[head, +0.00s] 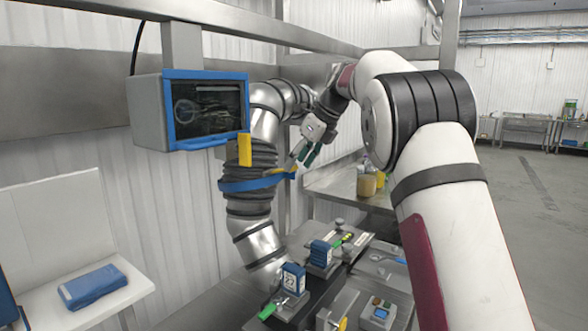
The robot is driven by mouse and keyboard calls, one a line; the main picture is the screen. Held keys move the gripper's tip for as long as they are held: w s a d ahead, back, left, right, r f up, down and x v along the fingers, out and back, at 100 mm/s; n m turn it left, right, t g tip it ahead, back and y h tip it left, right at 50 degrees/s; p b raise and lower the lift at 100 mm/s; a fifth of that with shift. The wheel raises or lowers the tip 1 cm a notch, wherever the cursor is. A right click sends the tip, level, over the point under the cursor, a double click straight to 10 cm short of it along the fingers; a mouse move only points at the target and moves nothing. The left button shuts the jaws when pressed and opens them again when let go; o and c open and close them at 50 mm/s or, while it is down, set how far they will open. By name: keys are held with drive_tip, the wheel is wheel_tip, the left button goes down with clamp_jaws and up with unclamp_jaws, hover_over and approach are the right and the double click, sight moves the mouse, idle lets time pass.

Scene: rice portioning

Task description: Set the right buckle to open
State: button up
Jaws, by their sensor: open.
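My gripper (303,155) is open and hangs at the end of my white arm, near the upper middle of the head view. Its fingers point down, just right of the ribbed dark sleeve (250,203) on a steel pipe. A blue band (240,185) goes around this sleeve. A small yellow piece (291,170) shows at the band's right end, close below the fingertips; it may be the right buckle, but it is too small to tell its state. I cannot tell whether a fingertip touches it. A yellow upright piece (245,150) stands higher on the sleeve.
A blue-framed screen (207,108) hangs to the left of the pipe. Below stands a bench with blue boxes (293,279) and green and yellow handles. A steel table (335,188) bears a jar (366,186). A blue case (92,287) lies on a white shelf (125,290).

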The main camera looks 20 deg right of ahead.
drive_tip(key=v, duration=0.8)
drive_tip(key=shift+r, duration=0.3)
drive_tip(key=shift+s+d, duration=0.1)
drive_tip(key=shift+d, duration=0.05)
drive_tip(key=s+a+n+h, duration=0.1)
drive_tip(key=s+a+n, duration=0.3)
drive_tip(key=s+n, duration=0.45)
drive_tip(key=s+a+n+h, duration=0.1)
drive_tip(key=s+a+n, duration=0.3)
drive_tip(key=s, duration=0.8)
drive_tip(key=s+a+f+n+h, duration=0.1)
drive_tip(key=s+f+n, duration=0.7)
drive_tip(key=s, duration=0.3)
drive_tip(key=s+a+f+n, duration=0.1)
drive_tip(key=s+f+n, duration=0.7)
drive_tip(key=s, duration=0.2)
drive_tip(key=shift+s+f+h, duration=0.15)
drive_tip(key=shift+s+h, duration=0.25)
